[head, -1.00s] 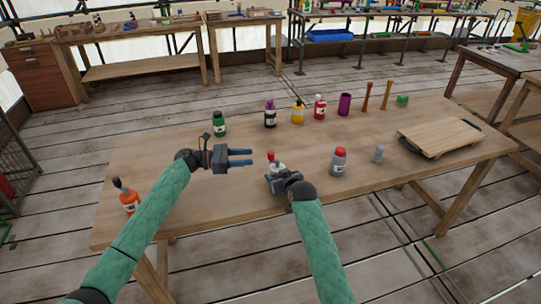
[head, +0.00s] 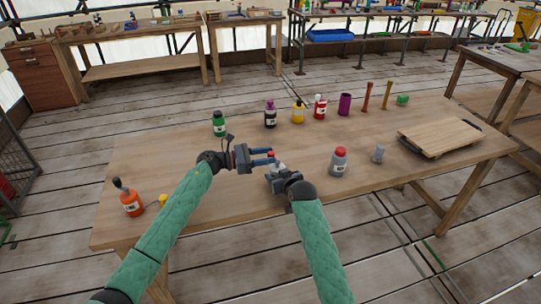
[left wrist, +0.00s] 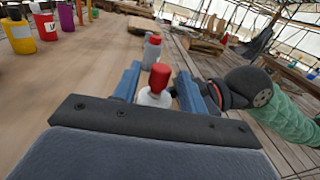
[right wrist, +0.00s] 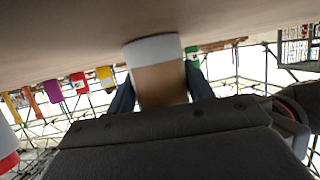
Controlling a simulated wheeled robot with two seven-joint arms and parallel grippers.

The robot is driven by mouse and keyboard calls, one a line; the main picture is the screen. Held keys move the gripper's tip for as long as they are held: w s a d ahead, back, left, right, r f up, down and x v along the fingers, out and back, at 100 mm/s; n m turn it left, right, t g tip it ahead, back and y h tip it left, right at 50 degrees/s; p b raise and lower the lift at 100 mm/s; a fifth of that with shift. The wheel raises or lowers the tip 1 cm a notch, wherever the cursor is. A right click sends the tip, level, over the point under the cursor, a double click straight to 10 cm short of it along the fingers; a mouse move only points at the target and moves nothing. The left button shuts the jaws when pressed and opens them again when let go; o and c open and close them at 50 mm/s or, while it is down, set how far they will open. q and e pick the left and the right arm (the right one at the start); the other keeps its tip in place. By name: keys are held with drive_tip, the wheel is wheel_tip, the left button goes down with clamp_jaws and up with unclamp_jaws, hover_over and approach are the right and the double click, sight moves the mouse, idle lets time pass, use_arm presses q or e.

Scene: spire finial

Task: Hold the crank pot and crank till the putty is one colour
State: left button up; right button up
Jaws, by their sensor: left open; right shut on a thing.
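The crank pot (head: 281,168) is a small pale pot near the middle of the table, with a red crank knob (left wrist: 160,76) on top. My right gripper (head: 274,173) is shut on the pot from the front; its white and tan side (right wrist: 160,75) shows between the fingers in the right wrist view. My left gripper (head: 263,157) is open at the height of the knob. In the left wrist view (left wrist: 158,90) the knob stands between its spread fingers, with gaps at the sides. The putty inside the pot is hidden.
A grey bottle with red cap (head: 338,162) and a small grey piece (head: 379,153) stand to the right. Green (head: 219,124), black (head: 270,114), yellow (head: 298,111) and red (head: 320,107) bottles stand behind. An orange bottle (head: 131,202) is at left. A wooden board (head: 440,137) lies right.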

sight(273, 152)
use_arm(q)
drive_tip(key=shift+x, duration=0.95)
clamp_jaws()
drive_tip(key=shift+g, duration=0.5)
drive_tip(key=m+g, duration=0.2)
drive_tip(key=w+m+g, duration=0.1)
drive_tip(key=g, duration=0.2)
drive_tip(key=shift+d+m+h, duration=0.1)
drive_tip(key=shift+m+h, duration=0.2)
drive_tip(key=shift+m, duration=0.1)
drive_tip(key=m+g+y, duration=0.1)
drive_tip(key=g, duration=0.1)
drive_tip(key=m+g+y, duration=0.1)
drive_tip(key=m+g, duration=0.1)
drive_tip(key=g, duration=0.1)
drive_tip(key=m+g+y, duration=0.1)
drive_tip(key=m+g, duration=0.1)
drive_tip(key=g, duration=0.1)
drive_tip(key=shift+w+d, duration=0.3)
drive_tip(key=shift+w, duration=0.1)
drive_tip(key=shift+m, duration=0.4)
